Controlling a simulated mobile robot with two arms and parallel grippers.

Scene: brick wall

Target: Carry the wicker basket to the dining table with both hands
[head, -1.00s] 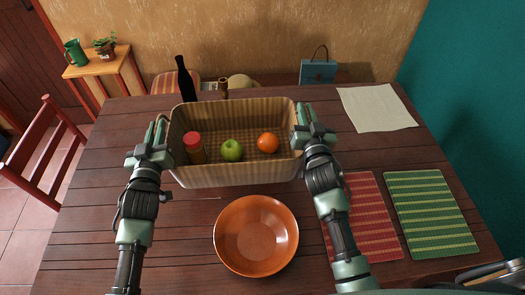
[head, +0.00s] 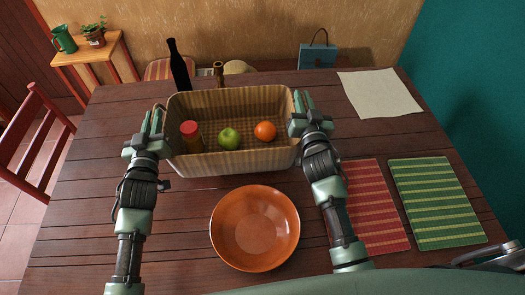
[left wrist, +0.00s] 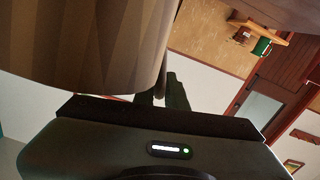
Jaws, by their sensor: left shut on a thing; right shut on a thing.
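The wicker basket (head: 232,164) is over the dining table (head: 105,100) in the head view, upright. It holds a red-capped jar (head: 191,138), a green apple (head: 229,138) and an orange (head: 265,131). My left gripper (head: 154,122) is shut on the basket's left side. My right gripper (head: 302,103) is shut on its right side. In the left wrist view the basket wall (left wrist: 85,45) fills the upper left, beside the dark fingers (left wrist: 170,92). I cannot tell whether the basket's bottom touches the table.
An orange bowl (head: 255,228) stands just in front of the basket. A dark bottle (head: 179,68) and a brown pepper mill (head: 218,75) stand close behind it. Red (head: 376,205) and green (head: 437,202) placemats and a cream cloth (head: 379,95) lie to the right.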

